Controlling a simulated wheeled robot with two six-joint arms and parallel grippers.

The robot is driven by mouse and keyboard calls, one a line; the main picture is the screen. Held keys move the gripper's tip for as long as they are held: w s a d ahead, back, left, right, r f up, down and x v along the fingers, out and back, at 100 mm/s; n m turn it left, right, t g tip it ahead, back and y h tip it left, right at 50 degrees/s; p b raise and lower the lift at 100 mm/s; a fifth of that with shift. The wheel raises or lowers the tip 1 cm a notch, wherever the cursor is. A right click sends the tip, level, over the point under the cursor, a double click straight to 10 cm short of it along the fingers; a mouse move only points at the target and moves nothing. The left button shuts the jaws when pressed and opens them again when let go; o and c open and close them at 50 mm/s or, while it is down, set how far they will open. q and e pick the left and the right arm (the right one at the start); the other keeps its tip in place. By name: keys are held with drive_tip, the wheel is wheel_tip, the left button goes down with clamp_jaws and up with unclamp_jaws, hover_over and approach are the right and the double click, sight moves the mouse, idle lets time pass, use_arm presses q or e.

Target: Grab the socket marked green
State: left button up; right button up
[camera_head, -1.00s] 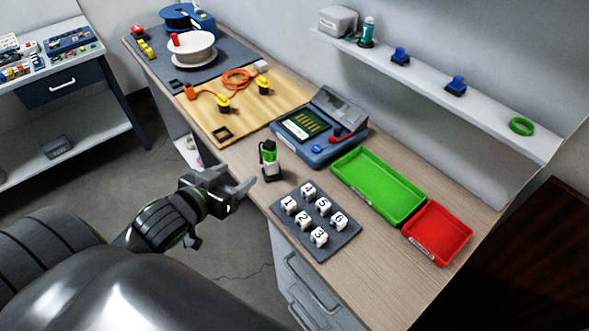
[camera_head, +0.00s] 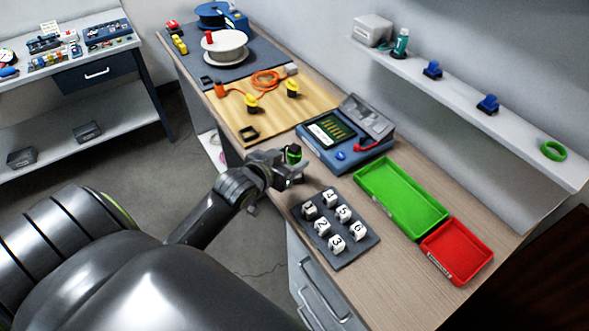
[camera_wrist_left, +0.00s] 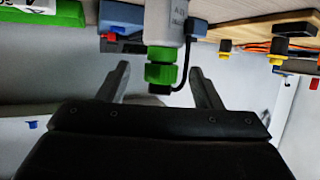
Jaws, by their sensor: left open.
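The socket marked green (camera_head: 293,153) stands upright on the bench, partly hidden behind my left gripper (camera_head: 287,172) in the head view. In the left wrist view, the socket (camera_wrist_left: 162,62) shows a pale grey body, a bright green collar and a black cable looping at its side. My left gripper (camera_wrist_left: 160,78) is open, with one finger on each side of the green collar in that view. Gaps show between the collar and both fingers. My right gripper is not in view.
A dark pad with numbered white cubes (camera_head: 336,228) lies close to the gripper. Beyond are a green tray (camera_head: 400,196), a red tray (camera_head: 457,250) and a blue tester (camera_head: 345,140). A wooden board (camera_head: 270,100) with yellow-capped plugs lies farther back.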

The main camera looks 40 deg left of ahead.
use_arm(q)
drive_tip(key=shift+p+x, duration=0.55)
drive_tip(key=shift+x, duration=1.95)
clamp_jaws()
